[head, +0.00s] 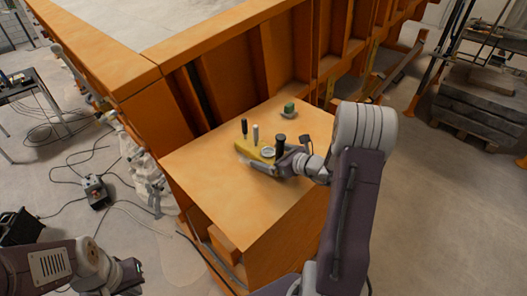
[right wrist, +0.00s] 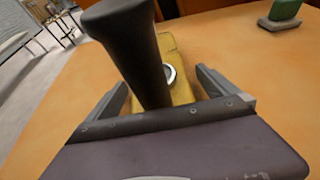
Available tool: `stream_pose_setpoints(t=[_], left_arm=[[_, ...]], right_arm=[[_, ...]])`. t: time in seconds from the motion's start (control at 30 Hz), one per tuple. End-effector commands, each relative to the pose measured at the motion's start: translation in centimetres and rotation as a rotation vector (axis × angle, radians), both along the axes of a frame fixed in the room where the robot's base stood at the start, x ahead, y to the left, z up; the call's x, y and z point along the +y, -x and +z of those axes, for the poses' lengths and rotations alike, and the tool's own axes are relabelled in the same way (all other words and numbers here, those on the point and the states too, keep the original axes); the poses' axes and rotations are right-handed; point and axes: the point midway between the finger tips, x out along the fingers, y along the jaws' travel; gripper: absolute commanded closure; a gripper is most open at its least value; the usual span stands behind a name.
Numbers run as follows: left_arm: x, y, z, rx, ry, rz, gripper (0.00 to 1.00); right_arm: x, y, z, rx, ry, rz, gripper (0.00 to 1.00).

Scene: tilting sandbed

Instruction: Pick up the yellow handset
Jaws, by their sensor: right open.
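The yellow handset (head: 243,147) lies on top of the orange box-shaped stand, with several upright dark and pale sticks and a round silver-rimmed part on it. My right gripper (head: 264,166) is low at its near side. In the right wrist view the right gripper (right wrist: 163,80) is open, with the yellow handset body (right wrist: 182,92) between its fingers and a thick black stick (right wrist: 130,45) rising close to the camera. Contact cannot be told. My left gripper (head: 126,274) is at the lower left, away from the stand; its jaws are too small to read.
The orange stand top (head: 200,170) is mostly bare. A small green-topped piece (head: 289,108) sits behind the handset; it also shows in the right wrist view (right wrist: 283,12). The sandbed's orange wall (head: 230,85) rises behind. Cables and a small box (head: 95,190) lie on the floor at left.

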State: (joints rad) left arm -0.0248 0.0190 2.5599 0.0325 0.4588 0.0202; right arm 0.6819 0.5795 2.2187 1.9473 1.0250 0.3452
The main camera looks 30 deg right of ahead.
Motion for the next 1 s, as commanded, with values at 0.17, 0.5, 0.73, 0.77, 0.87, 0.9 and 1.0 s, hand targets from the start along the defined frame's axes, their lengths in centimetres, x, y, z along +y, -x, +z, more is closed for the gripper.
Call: stream_pose_setpoints(t=[0.17, 0.5, 0.73, 0.77, 0.87, 0.9, 1.0], left_arm=[[0.0, 0.0, 0.0, 0.0, 0.0, 0.0, 1.0], [0.0, 0.0, 0.0, 0.0, 0.0, 0.0, 1.0], [0.0, 0.0, -0.7, 0.0, 0.0, 0.0, 1.0], [0.0, 0.0, -0.8, 0.0, 0.0, 0.0, 1.0], [0.0, 0.0, -1.0, 0.0, 0.0, 0.0, 1.0], [0.0, 0.0, -1.0, 0.0, 0.0, 0.0, 1.0], [0.0, 0.0, -1.0, 0.0, 0.0, 0.0, 1.0]], right_arm=[[0.0, 0.0, 0.0, 0.0, 0.0, 0.0, 0.41], [0.0, 0.0, 0.1, -0.003, -0.001, -0.001, 0.89], [-0.1, 0.0, 3.1, -0.01, 0.008, 0.0, 0.89], [-0.1, -0.1, 4.0, -0.012, 0.007, 0.0, 0.89], [-0.1, -0.1, 6.4, -0.01, 0.006, 0.001, 0.89], [-0.1, 0.0, 7.3, -0.01, 0.006, 0.0, 0.89], [-0.1, 0.0, 9.0, -0.007, 0.004, 0.0, 0.89]])
